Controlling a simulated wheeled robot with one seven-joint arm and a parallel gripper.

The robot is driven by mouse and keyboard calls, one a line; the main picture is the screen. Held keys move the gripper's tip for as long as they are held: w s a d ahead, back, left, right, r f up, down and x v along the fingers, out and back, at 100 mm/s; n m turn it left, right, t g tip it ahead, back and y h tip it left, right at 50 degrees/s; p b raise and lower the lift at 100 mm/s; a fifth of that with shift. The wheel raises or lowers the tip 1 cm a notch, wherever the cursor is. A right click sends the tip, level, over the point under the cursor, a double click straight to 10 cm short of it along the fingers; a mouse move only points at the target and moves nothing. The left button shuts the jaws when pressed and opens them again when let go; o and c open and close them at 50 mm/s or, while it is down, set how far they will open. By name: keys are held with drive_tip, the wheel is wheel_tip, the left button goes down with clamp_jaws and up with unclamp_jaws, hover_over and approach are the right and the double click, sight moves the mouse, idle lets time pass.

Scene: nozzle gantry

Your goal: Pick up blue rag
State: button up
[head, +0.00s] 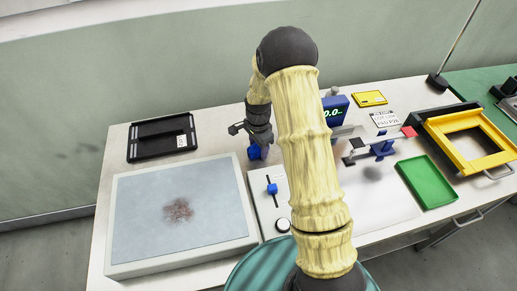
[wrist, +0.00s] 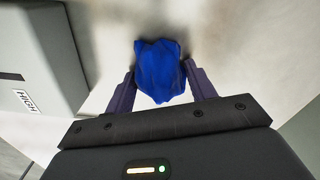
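The blue rag (head: 254,152) is a small crumpled bundle at the tip of my gripper in the head view, near the back middle of the table. In the wrist view the blue rag (wrist: 160,72) sits between the two dark fingers of my gripper (wrist: 160,78). Both fingers appear to press against its sides, so the gripper looks shut on it. Whether the rag is clear of the tabletop is hard to tell. In the head view my arm hides part of the table behind it.
A grey-topped slab (head: 125,215) with a brown stain lies at left, a black tray (head: 146,150) behind it. A blue-knobbed panel (head: 256,207) is in front of the gripper. Right of my arm are a display (head: 334,112), green tray (head: 442,181) and yellow frame (head: 440,130).

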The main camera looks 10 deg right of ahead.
drive_tip(key=shift+c, duration=1.3)
wheel_tip(320, 180, up, 10)
drive_tip(key=shift+b, duration=0.7)
drive_tip(key=shift+o, duration=0.6)
drive_tip(key=shift+w, duration=0.1)
